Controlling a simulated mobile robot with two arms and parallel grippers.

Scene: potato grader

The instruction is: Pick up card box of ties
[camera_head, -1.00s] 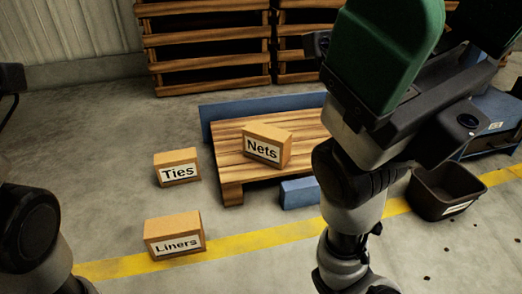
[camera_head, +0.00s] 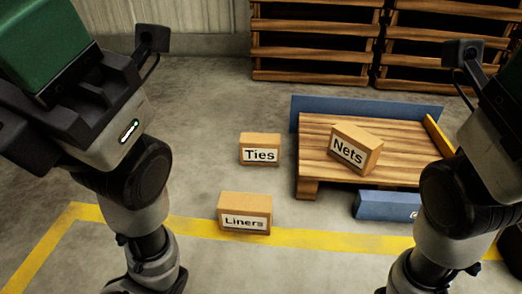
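The card box of ties (camera_head: 260,148) is a small brown box with a white "Ties" label. It sits upright on the concrete floor, left of the low wooden platform and apart from it. My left arm stands at the left and my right arm at the right, both well to the sides of the box. Neither arm touches it. The fingertips of both grippers are out of the picture, so I cannot see their jaws.
A "Liners" box (camera_head: 245,213) sits nearer, by the yellow floor line. A "Nets" box (camera_head: 356,149) stands on the wooden platform (camera_head: 316,165), which has blue boards (camera_head: 366,110) behind and in front. Stacked slatted wooden crates (camera_head: 315,42) stand at the back. Floor around the Ties box is clear.

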